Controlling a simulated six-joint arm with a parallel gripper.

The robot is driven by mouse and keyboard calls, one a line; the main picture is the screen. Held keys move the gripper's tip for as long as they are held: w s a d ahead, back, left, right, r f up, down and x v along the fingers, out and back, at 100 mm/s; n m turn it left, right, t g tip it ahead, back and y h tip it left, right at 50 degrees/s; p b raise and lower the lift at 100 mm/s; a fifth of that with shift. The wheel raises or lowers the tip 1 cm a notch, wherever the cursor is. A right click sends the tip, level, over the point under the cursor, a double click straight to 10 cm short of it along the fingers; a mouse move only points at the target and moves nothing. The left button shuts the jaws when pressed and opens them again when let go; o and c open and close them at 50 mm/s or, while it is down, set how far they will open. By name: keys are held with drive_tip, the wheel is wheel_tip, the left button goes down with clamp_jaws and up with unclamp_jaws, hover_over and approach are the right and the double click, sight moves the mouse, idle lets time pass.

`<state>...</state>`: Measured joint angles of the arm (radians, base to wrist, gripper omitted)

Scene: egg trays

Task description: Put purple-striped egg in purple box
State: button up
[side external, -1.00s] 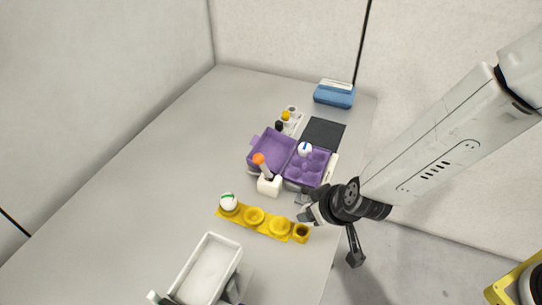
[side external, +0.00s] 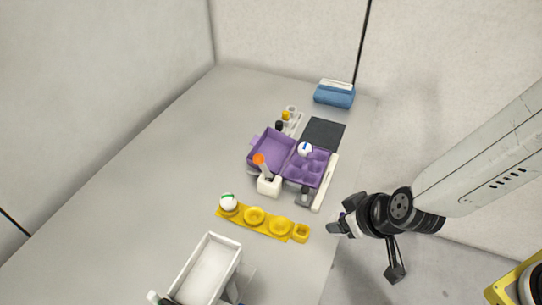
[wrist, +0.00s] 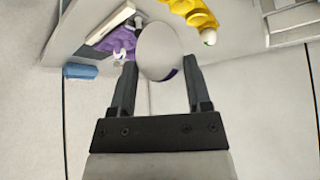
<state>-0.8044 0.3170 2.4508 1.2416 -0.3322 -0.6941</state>
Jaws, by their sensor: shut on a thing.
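My gripper (wrist: 160,63) is shut on a white egg (wrist: 158,45) in the wrist view. A dark purplish patch shows low on the egg, between the fingers. In the side view my gripper (side external: 340,223) is at the table's right edge, right of the yellow tray, and mostly hides the egg. The open purple box (side external: 322,166) lies farther back on the table, with a blue-striped white egg (side external: 305,149) in its cupped half. The box also shows at the upper left of the wrist view (wrist: 122,40).
The yellow tray (side external: 266,228) holds a green-striped egg (side external: 229,202) at its left end. A white holder with an orange-topped item (side external: 269,185) stands before the box. A white bin (side external: 207,268) is in front, a blue box (side external: 334,95) behind. The table's left side is clear.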

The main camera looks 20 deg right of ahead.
idle(0.3)
drive_tip(key=shift+w, duration=0.55)
drive_tip(key=w+d+f+m+h, duration=0.1)
drive_tip(key=w+d+f+m, duration=0.1)
drive_tip(key=w, duration=0.8)
drive_tip(key=w+d+f+m+h, duration=0.1)
drive_tip(key=w+d, duration=0.3)
drive_tip(key=w, duration=0.7)
drive_tip(key=shift+w+d+f+m, duration=0.15)
drive_tip(key=shift+w+f+m, duration=0.05)
drive_tip(key=shift+f+m, duration=0.5)
drive_tip(key=shift+f, duration=0.1)
drive_tip(key=shift+f, duration=3.7)
drive_tip(key=shift+f, duration=0.65)
